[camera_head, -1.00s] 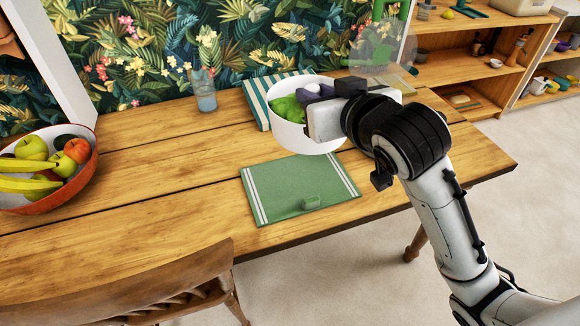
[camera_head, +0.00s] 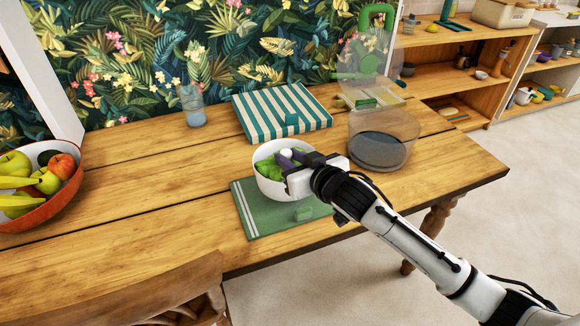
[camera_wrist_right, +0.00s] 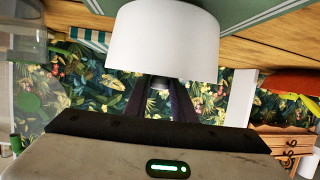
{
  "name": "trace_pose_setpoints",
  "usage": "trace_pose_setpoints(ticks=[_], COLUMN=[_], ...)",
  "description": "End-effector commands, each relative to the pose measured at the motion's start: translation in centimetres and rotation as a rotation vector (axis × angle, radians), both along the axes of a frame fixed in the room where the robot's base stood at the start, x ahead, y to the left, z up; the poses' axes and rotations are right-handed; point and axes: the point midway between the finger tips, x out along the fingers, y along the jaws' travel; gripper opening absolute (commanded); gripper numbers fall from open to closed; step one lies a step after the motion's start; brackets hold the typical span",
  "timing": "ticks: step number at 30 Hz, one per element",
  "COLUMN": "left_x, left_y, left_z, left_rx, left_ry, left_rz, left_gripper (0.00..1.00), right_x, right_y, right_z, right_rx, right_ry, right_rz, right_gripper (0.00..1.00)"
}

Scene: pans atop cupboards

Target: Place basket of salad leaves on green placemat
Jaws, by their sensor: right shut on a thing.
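The white basket (camera_head: 270,185) with green salad leaves (camera_head: 268,163) is upright above the back part of the green placemat (camera_head: 255,222). I cannot tell whether its base touches the mat. My right gripper (camera_head: 293,160) is shut on the basket's right rim, and its dark fingers hide part of the leaves. In the right wrist view the basket's white side (camera_wrist_right: 162,45) fills the top middle, beyond the fingers, with the green placemat (camera_wrist_right: 245,12) past it. My left gripper is not in view.
A clear round container (camera_head: 382,145) stands right of the basket. A striped teal cloth (camera_head: 270,112), a glass (camera_head: 193,105) and a fruit bowl (camera_head: 45,205) are on the table (camera_head: 145,180). The table left of the placemat is clear.

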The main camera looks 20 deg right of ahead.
Motion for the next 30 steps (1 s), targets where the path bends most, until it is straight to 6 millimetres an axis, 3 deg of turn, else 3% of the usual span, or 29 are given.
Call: trace_pose_setpoints(ticks=[4,15,16,19,30], left_x=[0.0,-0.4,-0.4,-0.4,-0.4], left_y=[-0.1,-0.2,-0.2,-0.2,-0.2], left_z=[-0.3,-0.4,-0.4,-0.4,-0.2], left_rx=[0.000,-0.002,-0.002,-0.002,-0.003], left_ry=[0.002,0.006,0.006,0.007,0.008], left_rz=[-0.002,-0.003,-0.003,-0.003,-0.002], left_gripper=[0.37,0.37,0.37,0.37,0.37], right_x=[0.0,0.0,0.0,0.0,-0.1], right_y=[0.0,0.1,0.0,0.0,0.0], right_z=[-2.1,-2.5,-2.6,-2.5,-2.1], right_rx=[0.000,0.001,-0.001,-0.001,-0.001], right_ry=[0.001,-0.002,0.001,0.001,0.001], right_rz=[0.000,0.001,0.000,0.000,0.000], right_gripper=[0.00,0.00,0.27,0.42,0.42])
